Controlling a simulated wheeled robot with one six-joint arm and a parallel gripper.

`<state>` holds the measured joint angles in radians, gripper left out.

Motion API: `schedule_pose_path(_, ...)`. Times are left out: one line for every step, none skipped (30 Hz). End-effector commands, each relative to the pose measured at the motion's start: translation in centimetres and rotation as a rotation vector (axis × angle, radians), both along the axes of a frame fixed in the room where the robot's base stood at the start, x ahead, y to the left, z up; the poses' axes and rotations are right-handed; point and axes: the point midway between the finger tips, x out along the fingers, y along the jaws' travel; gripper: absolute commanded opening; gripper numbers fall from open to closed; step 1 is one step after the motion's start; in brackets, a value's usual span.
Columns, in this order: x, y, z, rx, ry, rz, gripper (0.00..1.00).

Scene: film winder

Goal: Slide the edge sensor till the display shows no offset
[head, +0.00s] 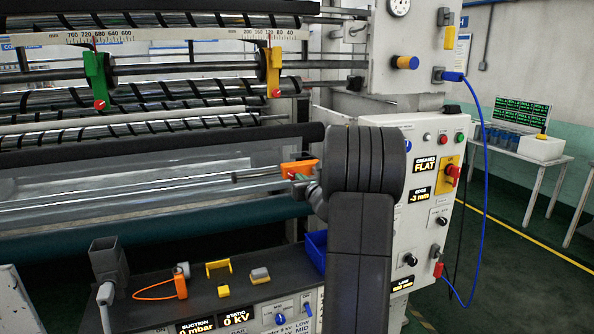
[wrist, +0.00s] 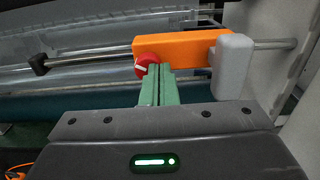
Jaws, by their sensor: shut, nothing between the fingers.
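The edge sensor is an orange block (wrist: 185,50) with a pale grey head (wrist: 232,65) at its right end and a red knob (wrist: 147,65) on its front. It sits on a horizontal metal rod (wrist: 270,45); the orange block also shows in the head view (head: 298,168). My gripper (wrist: 158,72) has its green fingers shut and empty. Their tips are at the right side of the red knob, below the orange block; I cannot tell whether they touch. The edge display (head: 419,196) reads -3 mm. My arm hides part of the machine right of the sensor.
A display above reads CREASES FLAT (head: 425,164). A dark collar (wrist: 39,65) sits on the rod to the left, with bare rod between it and the block. A machine wall (wrist: 308,60) stands close on the right. Below is a shelf (head: 240,300) with loose parts and a blue bin (head: 316,248).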

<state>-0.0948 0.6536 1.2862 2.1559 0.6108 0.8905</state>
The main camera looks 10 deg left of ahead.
Motion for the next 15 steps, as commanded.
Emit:
schedule_pose_path(-0.2,0.3,-0.3,-0.001,0.001,0.003,0.0)
schedule_pose_path(-0.2,0.4,-0.2,-0.001,0.001,0.003,0.0)
schedule_pose_path(-0.3,0.6,-0.2,0.0,0.0,0.003,0.0)
schedule_pose_path(-0.4,0.7,-0.2,-0.001,0.001,0.003,0.0)
schedule_pose_path(-0.5,0.8,-0.2,-0.001,0.001,0.003,0.0)
schedule_pose_path(-0.6,0.9,-0.3,-0.001,0.001,0.002,0.0)
schedule_pose_path(-0.6,1.0,-0.3,-0.001,0.001,0.002,0.0)
schedule_pose_path(-0.7,1.1,-0.3,-0.001,0.001,0.002,0.0)
schedule_pose_path(-0.8,1.2,-0.3,-0.001,0.001,0.002,0.0)
schedule_pose_path(-0.8,1.3,-0.3,-0.001,0.001,0.002,0.0)
schedule_pose_path(-0.9,1.4,-0.3,-0.001,0.001,0.002,0.0)
schedule_pose_path(-1.0,1.6,-0.3,-0.001,0.001,0.003,0.0)
schedule_pose_path(-1.1,1.7,-0.2,-0.001,0.001,0.003,0.0)
schedule_pose_path(-1.1,1.8,-0.2,0.0,0.0,0.003,0.0)
schedule_pose_path(-1.2,1.9,-0.2,-0.001,0.001,0.003,0.0)
